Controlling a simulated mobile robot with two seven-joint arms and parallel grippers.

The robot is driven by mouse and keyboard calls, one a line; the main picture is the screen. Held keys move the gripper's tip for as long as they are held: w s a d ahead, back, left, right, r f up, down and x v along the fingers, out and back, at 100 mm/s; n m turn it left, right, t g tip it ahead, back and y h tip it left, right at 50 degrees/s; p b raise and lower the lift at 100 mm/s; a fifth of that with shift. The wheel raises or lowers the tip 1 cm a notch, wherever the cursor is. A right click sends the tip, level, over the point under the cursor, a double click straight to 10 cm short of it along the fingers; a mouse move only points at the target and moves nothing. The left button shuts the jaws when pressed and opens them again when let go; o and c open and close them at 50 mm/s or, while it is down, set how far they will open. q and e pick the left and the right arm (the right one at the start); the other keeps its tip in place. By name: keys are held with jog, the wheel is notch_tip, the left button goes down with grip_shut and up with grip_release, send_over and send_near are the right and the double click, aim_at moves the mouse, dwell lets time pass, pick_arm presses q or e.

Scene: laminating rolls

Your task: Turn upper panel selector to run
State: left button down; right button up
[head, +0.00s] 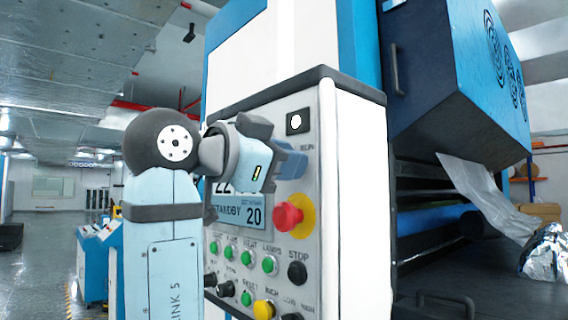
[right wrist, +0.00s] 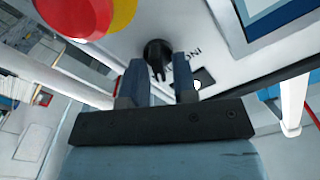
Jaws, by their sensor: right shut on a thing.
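The upper panel selector is a black knob (right wrist: 157,50) on the light panel, seen in the right wrist view between my fingertips. My right gripper (right wrist: 160,66) is shut on it, with one finger on each side. In the head view my right gripper (head: 290,162) reaches the upper part of the control panel (head: 335,200) and hides the knob. A partly covered label beside the fingers seems to read RUN. The display (head: 240,212) reads STANDBY and 20. My left gripper is not in view.
A red emergency button (head: 289,216) on a yellow plate sits just below the gripper. Rows of green, black and yellow buttons (head: 269,264) are lower down. A small black square with a white lamp (head: 295,122) is above. The blue machine hood (head: 460,90) stands to the right.

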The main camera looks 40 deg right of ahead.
jog(key=o, duration=0.6)
jog(key=a, duration=0.4)
jog(key=a+b, duration=0.1)
jog(key=a, duration=0.4)
jog(key=s+a, duration=0.1)
jog(key=a, duration=0.3)
jog(key=shift+a+b, duration=0.3)
jog(key=shift+a, duration=0.05)
